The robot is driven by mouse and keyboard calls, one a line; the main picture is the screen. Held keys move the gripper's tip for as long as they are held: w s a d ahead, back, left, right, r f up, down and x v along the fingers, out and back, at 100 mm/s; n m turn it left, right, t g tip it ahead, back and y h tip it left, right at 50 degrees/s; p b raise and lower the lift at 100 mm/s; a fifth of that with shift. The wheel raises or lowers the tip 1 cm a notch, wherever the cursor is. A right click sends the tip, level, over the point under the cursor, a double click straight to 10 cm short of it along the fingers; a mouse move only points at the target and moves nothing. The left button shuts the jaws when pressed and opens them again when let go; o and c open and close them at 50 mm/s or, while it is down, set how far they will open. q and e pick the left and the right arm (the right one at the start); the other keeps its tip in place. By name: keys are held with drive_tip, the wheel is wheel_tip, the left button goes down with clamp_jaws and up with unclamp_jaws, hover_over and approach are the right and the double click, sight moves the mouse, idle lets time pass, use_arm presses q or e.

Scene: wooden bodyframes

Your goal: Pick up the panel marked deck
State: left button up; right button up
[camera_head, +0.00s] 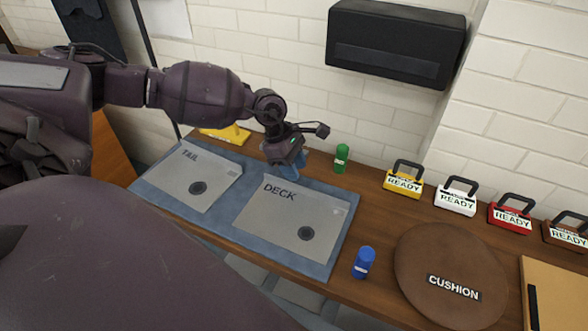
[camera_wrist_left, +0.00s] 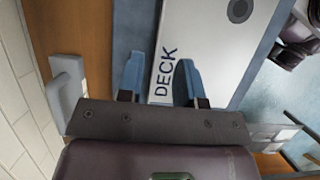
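The deck panel (camera_head: 290,220) is a flat grey plate with black DECK lettering and a dark round spot. It lies on a blue mat (camera_head: 340,255) on the wooden table. My left gripper (camera_head: 285,168) is over the mat at the panel's lettered far end. In the left wrist view, the blue fingers of the left gripper (camera_wrist_left: 158,65) are spread apart. The edge of the deck panel (camera_wrist_left: 205,45) runs between them in the picture; contact cannot be told. My right gripper is not in view.
The tail panel (camera_head: 190,175) lies left on the same mat. A green cylinder (camera_head: 341,158) and a blue cylinder (camera_head: 363,263) stand to the right. Several READY tags, including a yellow one (camera_head: 404,180), line the back. A round brown cushion (camera_head: 450,265) lies right.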

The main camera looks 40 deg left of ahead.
use_arm(q)
drive_tip(key=shift+x, duration=3.1)
drive_tip(key=shift+w+d+r, duration=0.15)
drive_tip(key=shift+d, duration=0.05)
clamp_jaws()
